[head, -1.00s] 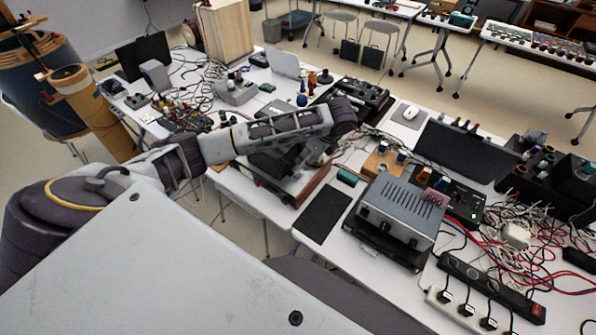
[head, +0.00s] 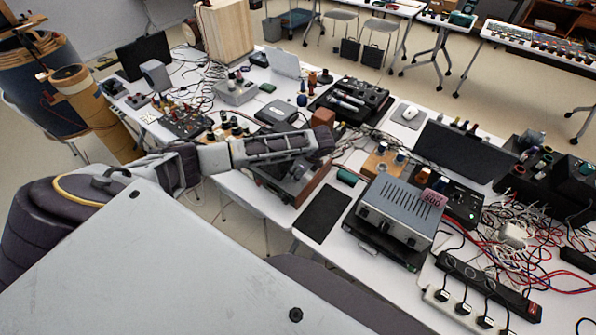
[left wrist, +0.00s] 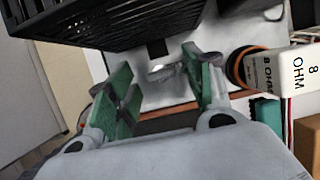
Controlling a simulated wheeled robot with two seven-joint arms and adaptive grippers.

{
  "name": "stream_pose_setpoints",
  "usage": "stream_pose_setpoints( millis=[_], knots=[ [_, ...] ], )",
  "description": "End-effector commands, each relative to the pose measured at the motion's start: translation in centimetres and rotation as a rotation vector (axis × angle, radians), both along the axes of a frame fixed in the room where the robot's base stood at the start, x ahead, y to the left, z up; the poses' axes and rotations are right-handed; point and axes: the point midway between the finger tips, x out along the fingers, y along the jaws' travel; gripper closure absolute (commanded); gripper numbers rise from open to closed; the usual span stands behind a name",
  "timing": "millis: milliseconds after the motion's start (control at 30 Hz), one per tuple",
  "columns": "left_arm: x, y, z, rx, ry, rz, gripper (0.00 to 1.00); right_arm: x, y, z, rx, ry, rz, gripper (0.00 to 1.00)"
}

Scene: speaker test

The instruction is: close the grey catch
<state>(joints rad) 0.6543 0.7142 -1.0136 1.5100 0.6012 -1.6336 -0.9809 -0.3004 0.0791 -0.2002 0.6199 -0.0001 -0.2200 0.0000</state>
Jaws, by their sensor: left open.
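My left gripper (left wrist: 158,72) is open in the left wrist view, its two green-padded fingers apart over a light grey surface (left wrist: 165,92). A small pale, shiny piece (left wrist: 158,68) shows between the fingertips. It may be the grey catch, but it is too small and blurred to tell, and so is whether it stands open or closed. I see no contact with it. In the head view my left arm reaches over a device with a reddish-brown side (head: 312,184) on the bench. The arm hides part of that device. My right gripper is not in view.
A black slotted case (left wrist: 110,22) stands close beyond the fingers in the left wrist view. A white block marked "8 OHM" (left wrist: 285,70) is close on the right. In the head view a grey amplifier (head: 400,212) and a black mat (head: 323,214) lie to the right.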

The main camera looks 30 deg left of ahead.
Motion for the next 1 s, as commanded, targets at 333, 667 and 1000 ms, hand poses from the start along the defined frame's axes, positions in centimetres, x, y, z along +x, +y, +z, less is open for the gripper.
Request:
stream_pose_setpoints(
  millis=[333, 667, 1000],
  knots=[
    [0.01, 0.29, -0.79, 0.000, -0.001, 0.000, 0.48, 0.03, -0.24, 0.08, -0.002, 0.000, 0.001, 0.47],
    [0.02, 0.29, -0.75, 0.000, -0.001, 0.000, 0.75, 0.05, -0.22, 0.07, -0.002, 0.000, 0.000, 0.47],
    [0.03, 0.29, -0.72, -0.001, -0.001, 0.007, 0.94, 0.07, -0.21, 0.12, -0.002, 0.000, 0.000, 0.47]
  ],
)
